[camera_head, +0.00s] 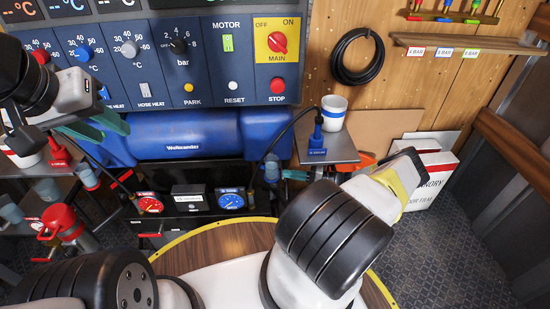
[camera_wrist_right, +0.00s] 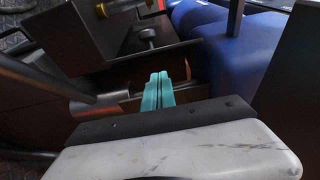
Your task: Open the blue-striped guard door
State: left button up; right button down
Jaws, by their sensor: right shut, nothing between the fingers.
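I cannot make out a blue stripe on any door, so I cannot tell which part is the guard door.
A small metal shelf (camera_head: 338,150) with a white-and-blue cup (camera_head: 334,112) and a blue plug (camera_head: 317,140) stands close to my right gripper. A red-topped bottle (camera_head: 68,228) stands at lower left.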

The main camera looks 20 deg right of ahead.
aim_at(280, 180)
jog(key=shift+s+a, duration=0.8)
jog(key=shift+s, duration=0.05)
jog(key=shift+s+a, duration=0.5)
jog(key=shift+s, duration=0.15)
